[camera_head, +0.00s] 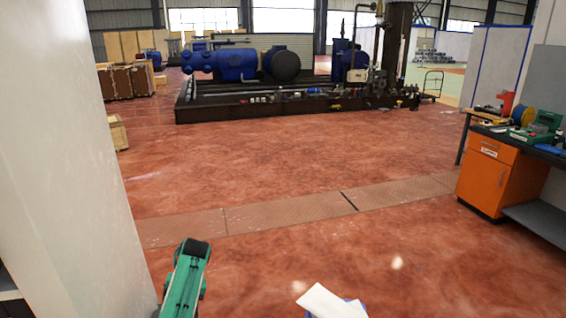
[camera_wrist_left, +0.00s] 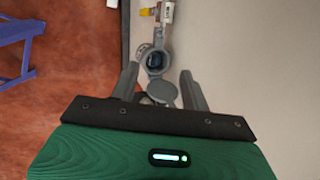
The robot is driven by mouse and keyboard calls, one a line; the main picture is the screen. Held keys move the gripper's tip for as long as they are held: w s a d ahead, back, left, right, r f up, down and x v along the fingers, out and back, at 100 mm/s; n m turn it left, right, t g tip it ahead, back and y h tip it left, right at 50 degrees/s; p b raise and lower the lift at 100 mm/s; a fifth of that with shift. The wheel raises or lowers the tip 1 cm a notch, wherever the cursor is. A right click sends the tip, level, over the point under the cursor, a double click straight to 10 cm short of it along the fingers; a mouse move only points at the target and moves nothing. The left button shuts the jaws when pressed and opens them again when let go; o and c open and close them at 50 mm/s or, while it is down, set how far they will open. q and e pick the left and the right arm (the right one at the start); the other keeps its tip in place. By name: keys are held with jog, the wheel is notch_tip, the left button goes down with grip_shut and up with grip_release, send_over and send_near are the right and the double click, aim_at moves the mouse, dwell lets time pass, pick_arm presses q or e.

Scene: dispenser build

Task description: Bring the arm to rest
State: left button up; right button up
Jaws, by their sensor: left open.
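My left gripper (camera_wrist_left: 160,70) shows in the left wrist view with its two grey fingers spread apart. A round grey lid-like piece (camera_wrist_left: 162,89) shows between the fingers, and a grey ring-shaped part with a dark centre (camera_wrist_left: 156,62) lies just beyond it. I see no finger clearly closed on either piece; whether they touch is hard to tell. In the head view a green and black part of my left arm (camera_head: 187,280) rises from the bottom edge. My right gripper is not in view.
A pale wall or column (camera_head: 75,160) fills the left side. An orange cabinet (camera_head: 487,175) under a cluttered workbench stands at right. Blue machinery (camera_head: 235,65) is far back. The red floor between is open. A blue frame (camera_wrist_left: 20,45) stands left in the wrist view.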

pick_arm(q)
jog(key=s+f+m+t, duration=0.15)
jog(key=s+f, duration=0.25)
jog(key=s, duration=0.5)
jog(key=s+f+t, duration=0.2)
jog(key=s+f, duration=0.2)
jog(key=s, duration=0.6)
jog(key=s+d+r+m+t+h, duration=0.1)
jog(key=s+d+r, duration=0.15)
jog(key=s, duration=0.45)
jog(key=s+d+r+m+t+h, duration=0.1)
jog(key=s+d+r+h, duration=0.1)
jog(key=s+r, duration=0.3)
jog(key=s+d+r+m+t+h, duration=0.1)
jog(key=s+d+r+t, duration=0.15)
jog(key=s, duration=0.55)
notch_tip(320, 180, down, 29)
jog(key=g, duration=0.2)
jog(key=s+a+f+g, duration=0.1)
jog(key=s+a+f, duration=0.2)
jog(key=s+f, duration=1.6)
notch_tip(320, 180, down, 3)
jog(key=shift+s+a+f+m+g, duration=0.1)
jog(key=shift+s+a+m+g, duration=0.05)
jog(key=shift+m+g, duration=0.2)
jog(key=shift+c, duration=0.8)
jog(key=shift+s, duration=0.1)
jog(key=shift+c, duration=0.3)
